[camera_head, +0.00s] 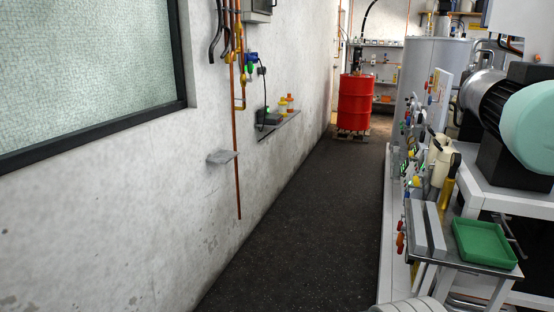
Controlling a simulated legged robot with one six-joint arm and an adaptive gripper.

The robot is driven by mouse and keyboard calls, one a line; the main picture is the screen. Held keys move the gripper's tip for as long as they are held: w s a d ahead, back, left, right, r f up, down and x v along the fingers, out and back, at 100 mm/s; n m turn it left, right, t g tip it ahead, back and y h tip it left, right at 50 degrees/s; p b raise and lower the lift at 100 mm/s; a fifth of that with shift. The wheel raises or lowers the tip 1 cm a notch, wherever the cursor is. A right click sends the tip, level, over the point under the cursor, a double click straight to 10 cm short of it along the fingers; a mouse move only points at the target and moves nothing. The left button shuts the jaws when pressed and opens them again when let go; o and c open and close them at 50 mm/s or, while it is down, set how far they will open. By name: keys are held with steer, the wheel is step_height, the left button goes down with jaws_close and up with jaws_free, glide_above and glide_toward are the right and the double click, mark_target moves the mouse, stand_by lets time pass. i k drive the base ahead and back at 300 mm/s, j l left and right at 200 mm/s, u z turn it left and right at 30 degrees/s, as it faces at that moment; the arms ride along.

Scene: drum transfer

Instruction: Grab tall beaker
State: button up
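I cannot pick out a tall beaker with certainty. A cream jug-like vessel (440,160) with a dark handle stands upright among the items at the right. Small yellow and orange vessels (287,103) stand on a narrow wall shelf at the left, too small to tell their kind. My gripper is not in view, so its state and its distance from these things do not show.
A dark floor aisle (300,230) runs clear to a red drum (355,102) on a pallet. A small shelf (222,157) juts from the left wall. At the right are a green tray (485,243) on a metal table and a large machine (505,110).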

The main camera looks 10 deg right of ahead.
mark_target(396, 172)
steer(key=i, duration=1.6)
steer(key=i+j+z, duration=0.15)
steer(key=i+z, duration=0.35)
steer(key=i+j+z, duration=0.35)
steer(key=i+z, duration=0.15)
steer(key=i, duration=0.15)
steer(key=i+j+z, duration=0.8)
steer(key=j+z, duration=0.15)
steer(key=j, duration=0.35)
steer(key=i+j+u, duration=0.3)
steer(key=i, duration=0.2)
steer(key=i+u, duration=0.25)
steer(key=i, duration=0.25)
steer(key=i+j, duration=0.1)
steer(key=i, duration=0.6)
steer(key=i+j, duration=0.1)
steer(key=i, duration=0.6)
steer(key=i+j+z, duration=0.1)
steer(key=i+z, duration=0.2)
steer(key=z, duration=0.15)
steer(key=i+j+z, duration=0.2)
steer(key=z, duration=0.2)
steer(key=i+j+z, duration=0.3)
steer(key=z, duration=0.15)
steer(key=i+j+z, duration=0.25)
steer(key=j+z, duration=0.2)
steer(key=i+j+z, duration=0.1)
steer(key=j+z, duration=0.3)
steer(key=i+j+z, duration=0.1)
steer(key=j+z, duration=0.35)
